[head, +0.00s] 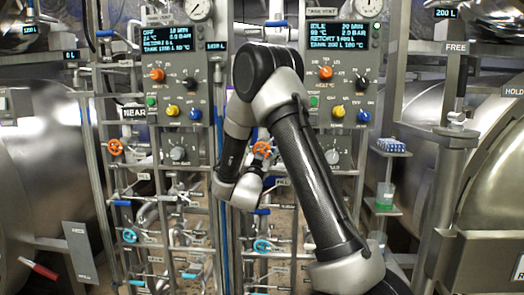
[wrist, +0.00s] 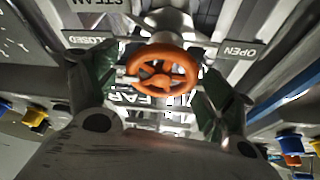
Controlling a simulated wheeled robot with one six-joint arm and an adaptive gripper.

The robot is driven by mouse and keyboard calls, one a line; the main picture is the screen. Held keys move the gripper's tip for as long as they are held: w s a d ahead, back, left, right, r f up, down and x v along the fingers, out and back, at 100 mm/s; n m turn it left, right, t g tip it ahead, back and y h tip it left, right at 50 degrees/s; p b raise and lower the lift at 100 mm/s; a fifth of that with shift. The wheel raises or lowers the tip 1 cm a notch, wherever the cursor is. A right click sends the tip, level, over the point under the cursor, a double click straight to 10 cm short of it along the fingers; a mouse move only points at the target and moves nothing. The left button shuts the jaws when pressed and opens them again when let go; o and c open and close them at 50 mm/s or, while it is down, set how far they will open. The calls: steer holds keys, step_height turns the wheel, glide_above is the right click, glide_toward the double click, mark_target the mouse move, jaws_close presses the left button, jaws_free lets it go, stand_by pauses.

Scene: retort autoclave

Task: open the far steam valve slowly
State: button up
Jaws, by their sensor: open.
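The far steam valve's orange handwheel (wrist: 162,70) sits ahead of my gripper in the wrist view, on a grey stem. A "CLOSED" plate (wrist: 90,40) is to its left and an "OPEN" plate (wrist: 239,50) to its right. My gripper (wrist: 158,92) is open, with one finger on each side of the wheel and gaps that look clear. Whether either finger touches the rim cannot be told. In the head view the same wheel (head: 262,148) shows just beyond my wrist; my arm hides most of the gripper.
Another orange wheel (head: 115,147) is at the left below the "NEAR" plate (head: 132,112). Blue wheels (head: 263,246) sit lower on the pipework. Control panels (head: 340,75) with knobs are above. Large steel vessels (head: 45,165) flank both sides. A shelf with a blue rack (head: 391,145) is at right.

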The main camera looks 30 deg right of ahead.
steer(key=shift+w+d, duration=0.1)
steer(key=shift+d, duration=0.05)
steer(key=c, duration=1)
steer(key=shift+c, duration=0.2)
steer(key=shift+n, duration=0.3)
steer(key=n+t+y, duration=0.1)
steer(key=n, duration=0.2)
steer(key=n+t+y, duration=0.1)
steer(key=n, duration=0.2)
steer(key=shift+y, duration=0.4)
steer(key=shift+w+a+n+t+y, duration=0.1)
steer(key=shift+n+t+y, duration=0.15)
steer(key=shift+n+y, duration=0.9)
steer(key=shift+w+a+n+t+y, duration=0.1)
steer(key=shift+n+t+y, duration=0.2)
steer(key=shift+n, duration=1.55)
steer(key=shift+n+y, duration=0.25)
steer(key=shift+n, duration=0.05)
